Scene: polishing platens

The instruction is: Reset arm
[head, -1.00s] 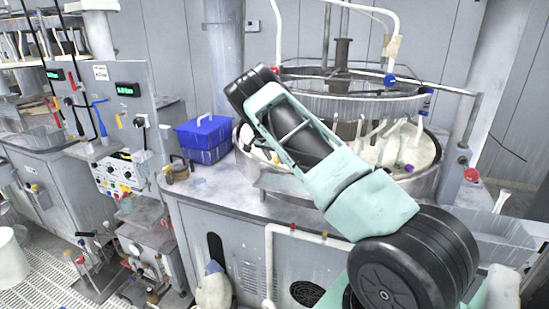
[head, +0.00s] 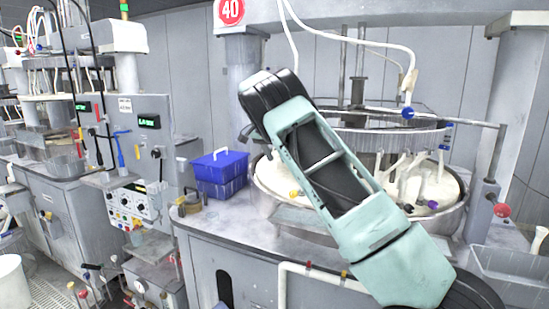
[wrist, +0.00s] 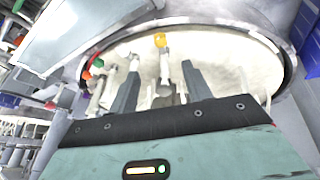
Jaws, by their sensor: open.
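Beyond the fingers is the round polishing platen (wrist: 225,62), pale and inside a metal rim. A yellow knob (wrist: 160,40) sits beyond the fingertips. In the head view my mint-green and black arm reaches across the front of the platen machine (head: 455,215), hiding part of the basin. My gripper cannot be made out in the head view.
A blue lidded box (head: 220,175) and a brass-coloured padlock-like object (head: 188,205) stand on the bench (head: 215,222) left of the machine. A control panel (head: 130,205) is further left. A red knob (head: 502,210) is at the right.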

